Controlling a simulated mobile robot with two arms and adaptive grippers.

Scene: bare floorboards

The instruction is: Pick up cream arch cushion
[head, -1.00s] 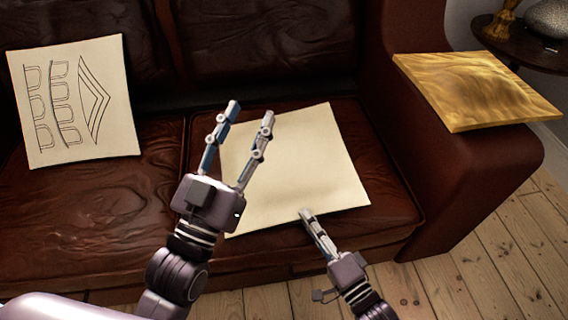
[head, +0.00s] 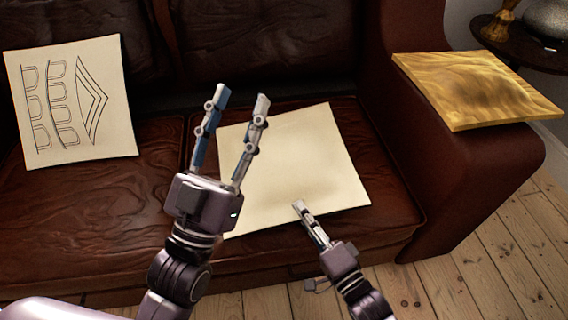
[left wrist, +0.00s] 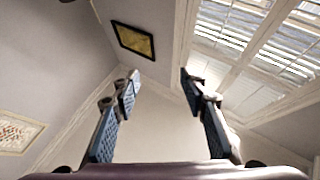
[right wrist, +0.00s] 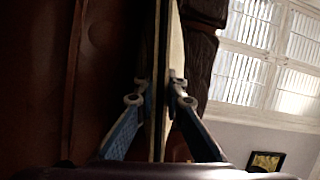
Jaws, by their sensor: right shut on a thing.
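A cream cushion with arch shapes and chevron lines (head: 75,98) leans against the sofa back at the left. A cream cushion with a plain visible face (head: 300,150) lies on the right seat. My right gripper (head: 299,206) is shut on its near edge; the right wrist view shows this cushion edge-on (right wrist: 174,60) between the fingers (right wrist: 158,92). My left gripper (head: 242,98) is open and empty, in front of the plain cushion's left part in the head view. Its spread fingers (left wrist: 158,78) hold nothing in the left wrist view.
The brown leather sofa (head: 150,190) has a wide right arm with a gold cushion (head: 480,88) on it. A dark round side table (head: 530,52) with ornaments stands behind at right. Bare floorboards (head: 500,250) lie in front.

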